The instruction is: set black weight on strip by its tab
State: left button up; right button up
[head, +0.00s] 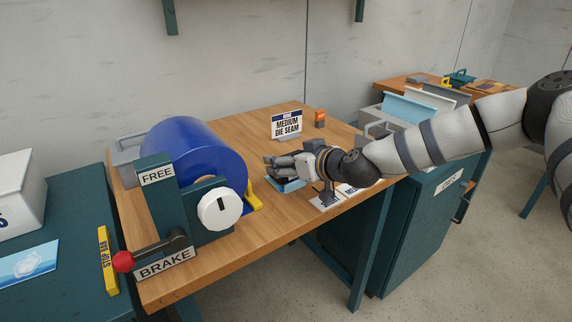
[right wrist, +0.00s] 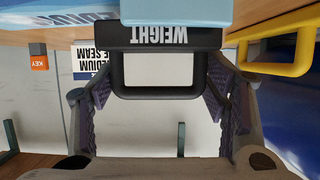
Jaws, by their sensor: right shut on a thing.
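The black weight (right wrist: 158,36) shows in the right wrist view, with the word WEIGHT upside down and a black loop tab. My right gripper (right wrist: 155,90) has a finger against each side of the tab and is shut on it. In the head view my right gripper (head: 272,160) is low over the table, just above a light blue piece (head: 288,185). The weight is not clearly seen there. My left gripper is not in view.
A blue drum (head: 205,150) with a brake stand (head: 160,210) and yellow bracket (head: 251,198) stands left of the gripper. A sign (head: 286,124) and an orange key box (head: 320,119) stand behind.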

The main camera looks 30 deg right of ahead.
jog(key=shift+f, duration=0.3)
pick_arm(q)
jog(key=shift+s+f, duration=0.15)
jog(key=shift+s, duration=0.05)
pick_arm(e)
jog(key=shift+f, duration=0.1)
jog(key=o, duration=1.9)
jog(key=shift+f, duration=0.15)
jog(key=shift+c, duration=0.2)
jog(key=s+r, duration=0.1)
jog(key=s+r+p, duration=0.1)
jog(key=s+r, duration=0.1)
jog(key=s, duration=0.1)
jog(key=shift+d+r+p, duration=0.15)
jog(key=shift+d+p, duration=0.15)
jog(key=shift+p, duration=0.1)
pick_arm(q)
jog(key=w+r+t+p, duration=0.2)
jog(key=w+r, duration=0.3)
pick_arm(e)
jog(key=v, duration=0.2)
jog(key=f+v, duration=0.1)
jog(key=v, duration=0.4)
jog(key=shift+s+f, duration=0.15)
jog(key=shift+s, duration=0.15)
